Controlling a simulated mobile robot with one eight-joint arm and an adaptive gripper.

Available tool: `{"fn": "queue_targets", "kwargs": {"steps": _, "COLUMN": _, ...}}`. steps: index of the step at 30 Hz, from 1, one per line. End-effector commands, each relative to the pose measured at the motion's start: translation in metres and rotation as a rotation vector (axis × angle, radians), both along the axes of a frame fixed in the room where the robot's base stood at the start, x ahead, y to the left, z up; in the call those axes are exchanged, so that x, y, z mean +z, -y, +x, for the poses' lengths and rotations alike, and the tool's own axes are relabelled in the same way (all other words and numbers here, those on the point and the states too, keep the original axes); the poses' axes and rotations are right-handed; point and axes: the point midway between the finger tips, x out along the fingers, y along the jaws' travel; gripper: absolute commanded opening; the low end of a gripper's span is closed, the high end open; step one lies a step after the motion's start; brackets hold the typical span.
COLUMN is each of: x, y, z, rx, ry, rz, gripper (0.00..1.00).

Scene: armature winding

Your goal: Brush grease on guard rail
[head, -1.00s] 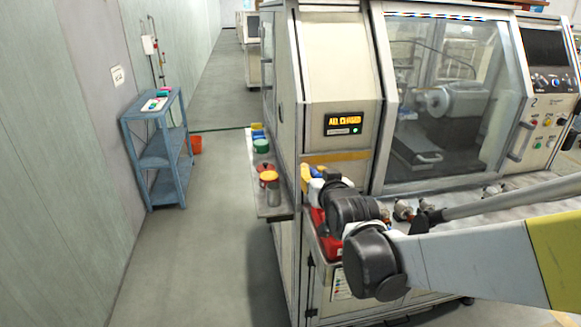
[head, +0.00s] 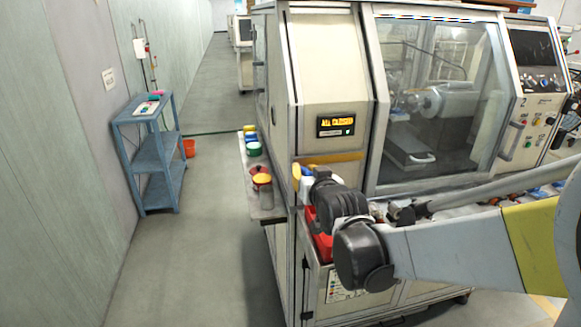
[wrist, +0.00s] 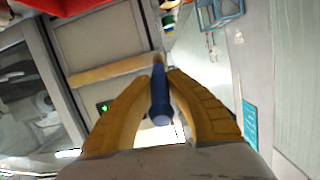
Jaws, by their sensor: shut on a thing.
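My gripper (wrist: 163,90) has two orange-yellow fingers shut on a slim dark blue handle (wrist: 160,100), seen in the wrist view. The handle points away from the wrist; its far end and any bristles cannot be made out. In the head view the gripper (head: 299,174) is small and partly hidden behind my wrist, beside the cream machine's left front corner. A tan-yellow bar (head: 331,158) runs across the machine below its lit display; it may be the guard rail. The bar also crosses the wrist view (wrist: 112,72), close to the handle's far end; contact cannot be told.
A side shelf (head: 268,214) on the machine holds several coloured pots, including a red one with a yellow lid (head: 261,178). A red bin (head: 322,244) lies under my wrist. A blue rack (head: 150,150) stands by the left wall.

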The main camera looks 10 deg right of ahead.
Motion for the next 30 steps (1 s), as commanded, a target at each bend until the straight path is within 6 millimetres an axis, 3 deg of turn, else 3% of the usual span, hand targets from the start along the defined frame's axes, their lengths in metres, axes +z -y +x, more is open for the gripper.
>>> {"fn": "queue_targets", "kwargs": {"steps": 24, "x": 0.000, "y": 0.000, "z": 0.015, "rx": 0.000, "ry": 0.000, "rz": 0.000, "gripper": 0.00}}
{"fn": "queue_targets", "kwargs": {"steps": 30, "x": 0.000, "y": 0.015, "z": 0.014, "rx": -0.003, "ry": -0.001, "rz": 0.001, "gripper": 0.00}}
